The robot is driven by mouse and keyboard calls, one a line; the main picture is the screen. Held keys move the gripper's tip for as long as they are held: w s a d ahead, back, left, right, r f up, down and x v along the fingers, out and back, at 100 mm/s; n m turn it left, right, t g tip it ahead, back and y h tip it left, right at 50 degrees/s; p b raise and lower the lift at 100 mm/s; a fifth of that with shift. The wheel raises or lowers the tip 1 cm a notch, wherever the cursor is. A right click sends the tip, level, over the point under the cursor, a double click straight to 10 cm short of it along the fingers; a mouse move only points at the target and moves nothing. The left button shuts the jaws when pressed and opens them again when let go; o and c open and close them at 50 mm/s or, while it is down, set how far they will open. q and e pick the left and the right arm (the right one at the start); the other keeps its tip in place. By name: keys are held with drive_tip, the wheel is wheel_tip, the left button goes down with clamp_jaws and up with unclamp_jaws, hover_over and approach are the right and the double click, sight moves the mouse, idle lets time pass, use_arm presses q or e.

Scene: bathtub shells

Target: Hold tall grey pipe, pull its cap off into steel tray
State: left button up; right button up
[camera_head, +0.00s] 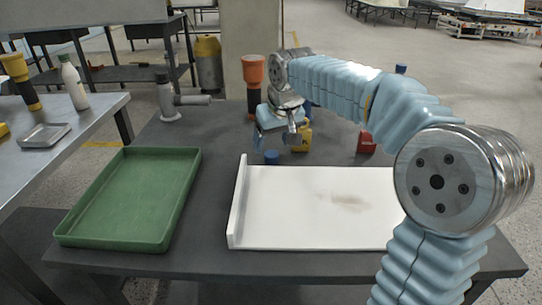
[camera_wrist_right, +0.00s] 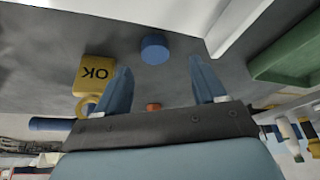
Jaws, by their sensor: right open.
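A tall dark grey pipe with a flared orange top (camera_head: 253,72) stands upright at the back of the dark table. Another dark pipe with a yellow top (camera_head: 16,68) stands tilted on the left bench. I cannot tell which is the task's pipe. A small steel tray (camera_head: 45,135) lies on that bench. My right gripper (camera_head: 280,135) is near the table's back, right of the orange-topped pipe and partly hidden by its own arm. In the right wrist view its fingers (camera_wrist_right: 163,72) are apart and empty, with a small orange patch (camera_wrist_right: 153,106) between them. My left gripper is not seen.
A blue cylinder (camera_head: 271,157) and yellow item marked OK (camera_head: 301,141) sit near the gripper. A red item (camera_head: 367,143), grey pipe fitting (camera_head: 168,100), green tray (camera_head: 128,200) and white board (camera_head: 310,205) share the table. A white bottle (camera_head: 73,83) stands on the left bench.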

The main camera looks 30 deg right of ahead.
sight(271, 153)
drive_tip(key=x, duration=0.5)
drive_tip(key=shift+d, duration=0.3)
drive_tip(key=c, duration=1.1)
